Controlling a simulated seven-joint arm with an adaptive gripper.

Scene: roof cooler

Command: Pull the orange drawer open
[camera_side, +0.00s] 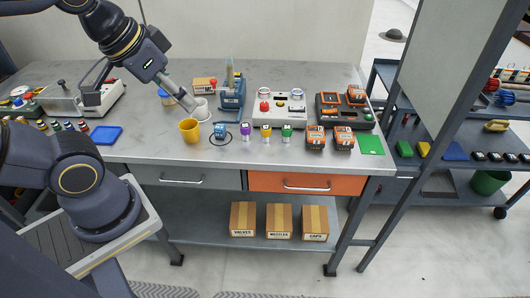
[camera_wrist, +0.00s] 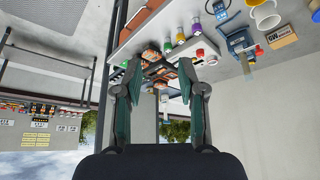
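The orange drawer (camera_side: 306,183) is in the front of the workbench at the right, below the top. It looks closed, flush with the bench front, with a silver bar handle (camera_side: 307,188) across it. In the wrist view, upside down, the orange drawer (camera_wrist: 154,6) shows at the top edge. My gripper (camera_wrist: 158,75) is open, with nothing between its two dark fingers. In the side view, my gripper (camera_side: 184,97) is above the left-middle of the bench, up and left of the drawer and apart from its handle.
A grey drawer (camera_side: 186,181) sits left of the orange one. A yellow mug (camera_side: 189,130), small bottles and orange-black tool batteries (camera_side: 316,137) stand near the front edge. Boxes (camera_side: 279,220) lie on the lower shelf. The space before the orange drawer looks clear.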

